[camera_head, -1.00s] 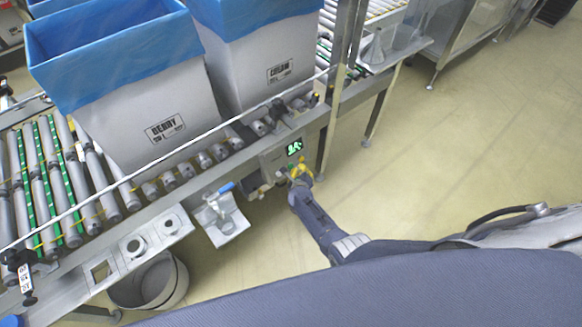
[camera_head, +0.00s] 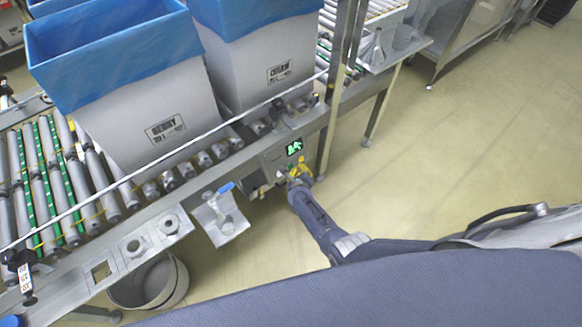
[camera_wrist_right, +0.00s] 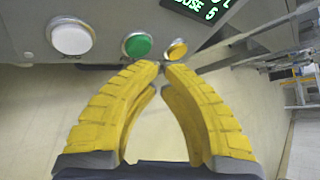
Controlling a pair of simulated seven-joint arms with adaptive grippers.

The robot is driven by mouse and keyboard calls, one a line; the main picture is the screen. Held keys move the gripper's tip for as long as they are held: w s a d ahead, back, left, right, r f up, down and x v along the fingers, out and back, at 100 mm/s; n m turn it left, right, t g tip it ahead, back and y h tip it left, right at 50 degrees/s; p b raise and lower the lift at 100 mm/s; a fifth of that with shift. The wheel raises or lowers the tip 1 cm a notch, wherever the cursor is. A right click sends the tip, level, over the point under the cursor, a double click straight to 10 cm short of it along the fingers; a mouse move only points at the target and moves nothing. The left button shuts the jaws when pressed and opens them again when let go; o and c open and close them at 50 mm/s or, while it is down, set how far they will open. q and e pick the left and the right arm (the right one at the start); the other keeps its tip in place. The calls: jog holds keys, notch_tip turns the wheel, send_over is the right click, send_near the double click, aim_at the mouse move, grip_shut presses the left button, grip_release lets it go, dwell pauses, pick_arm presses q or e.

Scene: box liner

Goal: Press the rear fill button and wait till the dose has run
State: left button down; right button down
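A grey control box (camera_head: 273,162) with a lit green display (camera_head: 294,147) is fixed to the side of the conveyor. In the right wrist view its front carries a white button (camera_wrist_right: 72,38), a green button (camera_wrist_right: 137,45) and a yellow button (camera_wrist_right: 177,48); the display (camera_wrist_right: 205,8) reads "DOSE 5" in part. My right gripper (camera_wrist_right: 163,66) has yellow fingers with their tips together and nothing between them. The tips are just below the green and yellow buttons; contact is not clear. In the head view my right gripper (camera_head: 299,173) is at the box's front. My left gripper is not in view.
Two white boxes with blue liners, the nearer (camera_head: 150,110) and the farther (camera_head: 265,65), stand on the roller conveyor (camera_head: 60,185). A clear scoop-like item with a blue handle (camera_head: 226,188) hangs at the rail. A bucket (camera_head: 150,283) stands below. The floor at right is clear.

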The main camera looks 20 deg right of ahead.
jog(key=shift+w, duration=0.15)
dwell(0.5)
jog(key=shift+w+a+f, duration=0.1)
jog(key=shift+w+f, duration=0.05)
jog(key=shift+w, duration=0.1)
jog(key=shift+w+a+f, duration=0.1)
jog(key=shift+w+a, duration=0.1)
jog(key=shift+w, duration=0.15)
dwell(1.5)
jog(key=shift+s, duration=0.15)
jog(key=shift+s+d+r, duration=0.3)
jog(key=shift+s, duration=0.3)
jog(key=shift+s+d+r, duration=0.25)
jog(key=shift+s+d, duration=0.05)
jog(key=shift+s, duration=0.45)
jog(key=shift+s+d+r, duration=0.3)
jog(key=shift+s, duration=0.4)
jog(key=shift+s+d+r, duration=0.25)
jog(key=shift+s+d, duration=0.05)
jog(key=shift+s, duration=0.45)
